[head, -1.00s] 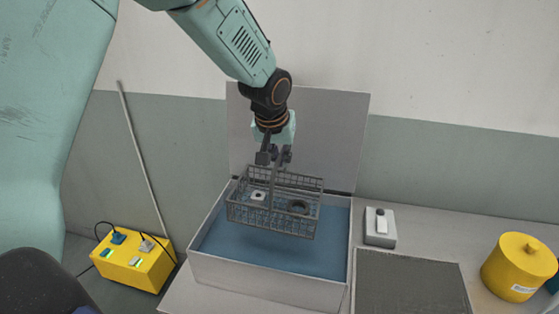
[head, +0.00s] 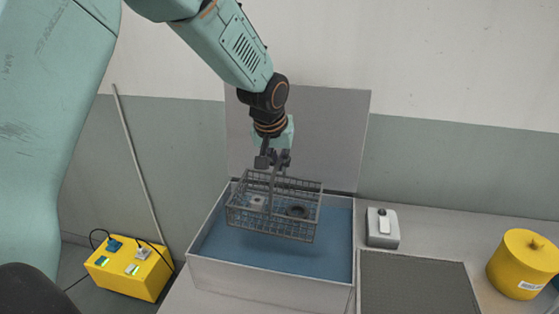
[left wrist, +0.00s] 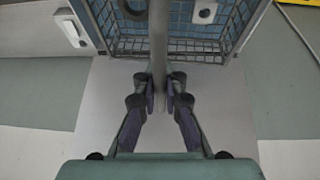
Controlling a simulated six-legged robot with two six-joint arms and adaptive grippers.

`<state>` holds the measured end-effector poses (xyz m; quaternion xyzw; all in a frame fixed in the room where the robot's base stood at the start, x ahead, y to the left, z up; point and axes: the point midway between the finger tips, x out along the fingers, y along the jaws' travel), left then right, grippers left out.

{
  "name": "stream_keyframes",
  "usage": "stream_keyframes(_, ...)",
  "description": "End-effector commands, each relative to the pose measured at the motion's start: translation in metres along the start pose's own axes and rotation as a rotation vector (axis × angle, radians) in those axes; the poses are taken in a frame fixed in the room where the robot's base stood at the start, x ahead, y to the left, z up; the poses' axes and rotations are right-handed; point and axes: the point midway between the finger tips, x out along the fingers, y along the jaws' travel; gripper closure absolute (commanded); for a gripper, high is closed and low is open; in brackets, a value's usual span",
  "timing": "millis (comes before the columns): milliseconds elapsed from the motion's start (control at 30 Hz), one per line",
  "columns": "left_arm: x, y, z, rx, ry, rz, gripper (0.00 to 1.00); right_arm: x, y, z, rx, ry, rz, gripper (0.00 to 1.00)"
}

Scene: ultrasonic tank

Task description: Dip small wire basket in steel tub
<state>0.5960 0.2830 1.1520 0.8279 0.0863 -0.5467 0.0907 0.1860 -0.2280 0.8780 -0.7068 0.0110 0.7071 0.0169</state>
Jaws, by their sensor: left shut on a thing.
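The small wire basket (head: 273,229) hangs level from its upright handle over the steel tub (head: 265,276), which holds blue liquid. A dark ring and a small light metal part lie in the basket. My left gripper (head: 272,163) is shut on the basket's handle; in the left wrist view the fingers (left wrist: 160,92) pinch the handle bar from both sides, and the basket (left wrist: 190,46) shows beyond them. A shadow lies on the liquid below the basket. Whether the basket's bottom touches the liquid is hard to tell. My right gripper is not in view.
A grey raised lid (head: 325,135) stands behind the tub. To the right are a small switch box (head: 382,229), a dark ribbed mat (head: 418,285) and a yellow lidded pot (head: 523,264). A yellow box with cables (head: 130,270) sits lower left.

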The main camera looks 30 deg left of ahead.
Motion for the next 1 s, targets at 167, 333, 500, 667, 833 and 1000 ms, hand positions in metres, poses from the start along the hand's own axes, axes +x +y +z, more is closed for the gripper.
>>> stream_keyframes(167, 0.013, -0.002, 0.005, -0.001, 0.003, 0.001, 1.00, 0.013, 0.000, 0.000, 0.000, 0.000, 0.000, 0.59)
stream_keyframes(333, 0.023, -0.004, 0.009, -0.001, 0.003, 0.001, 1.00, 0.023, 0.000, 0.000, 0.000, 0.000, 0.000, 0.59)
stream_keyframes(500, 0.032, -0.004, 0.013, -0.001, 0.002, 0.001, 1.00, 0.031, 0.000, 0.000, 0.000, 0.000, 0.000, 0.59)
stream_keyframes(667, 0.041, -0.005, 0.017, -0.001, 0.004, 0.002, 1.00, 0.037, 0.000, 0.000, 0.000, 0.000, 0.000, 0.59)
stream_keyframes(833, 0.051, -0.005, 0.021, -0.001, 0.003, 0.001, 1.00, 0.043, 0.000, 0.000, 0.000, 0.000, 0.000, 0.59)
stream_keyframes(1000, 0.062, -0.006, 0.025, -0.001, 0.002, 0.001, 1.00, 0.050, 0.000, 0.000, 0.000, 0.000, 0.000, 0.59)
